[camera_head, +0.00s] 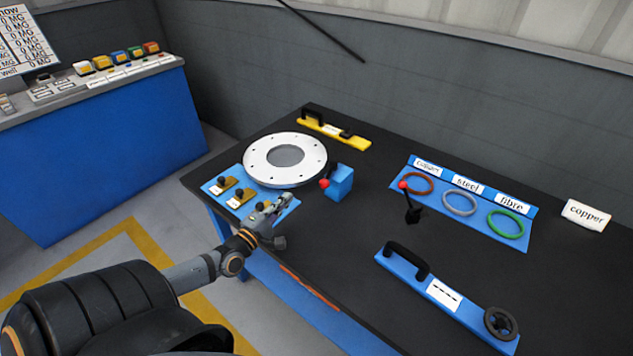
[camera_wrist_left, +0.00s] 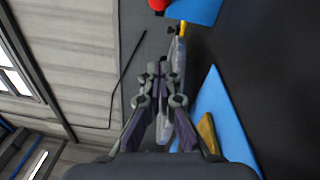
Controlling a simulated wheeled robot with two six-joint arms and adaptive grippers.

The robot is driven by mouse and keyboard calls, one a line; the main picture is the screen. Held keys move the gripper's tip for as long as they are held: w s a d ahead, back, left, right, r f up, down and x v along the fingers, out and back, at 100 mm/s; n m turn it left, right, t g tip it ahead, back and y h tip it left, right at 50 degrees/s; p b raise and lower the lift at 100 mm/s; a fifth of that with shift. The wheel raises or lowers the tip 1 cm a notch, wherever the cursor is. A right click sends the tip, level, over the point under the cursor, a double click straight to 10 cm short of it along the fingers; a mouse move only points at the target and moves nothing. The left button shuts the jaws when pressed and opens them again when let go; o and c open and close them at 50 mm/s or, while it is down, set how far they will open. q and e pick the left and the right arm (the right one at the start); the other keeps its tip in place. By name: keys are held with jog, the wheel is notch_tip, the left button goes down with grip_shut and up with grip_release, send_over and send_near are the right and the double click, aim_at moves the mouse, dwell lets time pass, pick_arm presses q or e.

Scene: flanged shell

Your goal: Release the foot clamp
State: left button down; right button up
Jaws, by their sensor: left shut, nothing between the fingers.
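My left gripper (camera_head: 268,214) is over the front right part of the blue plate (camera_head: 213,189), shut and empty; it also shows shut in the left wrist view (camera_wrist_left: 166,75). The plate carries small brass pieces with black knobs (camera_head: 224,181), and the gripper hides part of its right end. Behind it is a white flanged ring (camera_head: 262,150). A blue block (camera_head: 341,180) with a red ball knob (camera_head: 324,183) stands right of the ring, apart from the gripper. No part is labelled as the foot clamp, so I cannot tell which it is. My right gripper is not in view.
A black lever with a red knob (camera_head: 412,210) stands mid-table, left of a blue board (camera_head: 470,230) with three coloured rings. A yellow handled bar (camera_head: 350,139) lies behind. A blue handled bar with a wheel (camera_head: 460,308) lies in front. The centre front table is clear.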

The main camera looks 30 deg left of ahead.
aim_at(329, 178)
pick_arm(q)
jog(key=w+b, duration=0.2)
jog(key=w, duration=0.7)
jog(key=shift+b, duration=0.3)
jog(key=d, duration=0.1)
jog(key=w+d+p, duration=0.1)
jog(key=d+r, duration=0.1)
jog(key=shift+w+p, duration=0.25)
jog(key=shift+p, duration=0.05)
jog(key=shift+d+r, duration=0.1)
jog(key=shift+d, duration=0.35)
jog(key=shift+w, duration=0.1)
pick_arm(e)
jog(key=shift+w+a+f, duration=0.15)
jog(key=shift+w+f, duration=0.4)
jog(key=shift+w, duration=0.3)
